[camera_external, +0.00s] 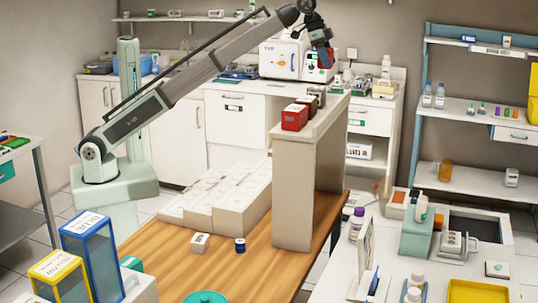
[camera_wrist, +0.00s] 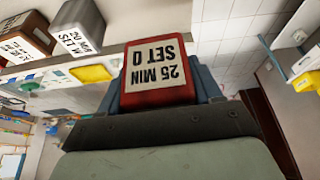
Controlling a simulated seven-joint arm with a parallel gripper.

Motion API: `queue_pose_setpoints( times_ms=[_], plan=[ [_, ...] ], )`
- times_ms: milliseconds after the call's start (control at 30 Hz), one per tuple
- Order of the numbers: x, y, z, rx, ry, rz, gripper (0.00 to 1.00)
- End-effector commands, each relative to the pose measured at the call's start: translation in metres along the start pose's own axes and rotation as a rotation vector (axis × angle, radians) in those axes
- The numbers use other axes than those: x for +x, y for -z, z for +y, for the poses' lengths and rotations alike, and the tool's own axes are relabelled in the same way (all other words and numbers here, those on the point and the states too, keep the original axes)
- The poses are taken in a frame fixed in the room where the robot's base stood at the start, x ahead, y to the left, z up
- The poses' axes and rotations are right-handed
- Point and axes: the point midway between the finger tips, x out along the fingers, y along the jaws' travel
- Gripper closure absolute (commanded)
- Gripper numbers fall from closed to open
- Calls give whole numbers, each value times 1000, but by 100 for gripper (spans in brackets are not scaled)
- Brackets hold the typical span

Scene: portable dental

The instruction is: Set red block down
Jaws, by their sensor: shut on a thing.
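My gripper (camera_wrist: 160,88) is shut on a red block (camera_wrist: 158,55) with a white label reading "25 MIN SET D", upside down in the wrist view. In the external view my gripper (camera_external: 322,48) is raised above and behind the tall beige stand (camera_external: 297,190); a small red patch shows at its fingertips, too small to make out clearly. A bright red block (camera_external: 294,117) stands on the near end of the stand's top. A dark red-brown block (camera_external: 306,102) and a grey block (camera_external: 317,92) stand behind it.
In the wrist view a brown block (camera_wrist: 22,42) and a labelled grey block (camera_wrist: 78,26) show at upper left. White stepped trays (camera_external: 225,190) lie left of the stand on the wooden table (camera_external: 190,260). A white machine (camera_external: 285,58) stands on the back counter.

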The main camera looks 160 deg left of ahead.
Motion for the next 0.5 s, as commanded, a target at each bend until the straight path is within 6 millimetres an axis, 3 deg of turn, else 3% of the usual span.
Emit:
queue_pose_setpoints(
  times_ms=[200, 500],
  plan=[
    [-39, 19, -1, 0, 1, 2, 69],
    [-37, 16, 70, 65, -27, 1, 69]
  ],
)
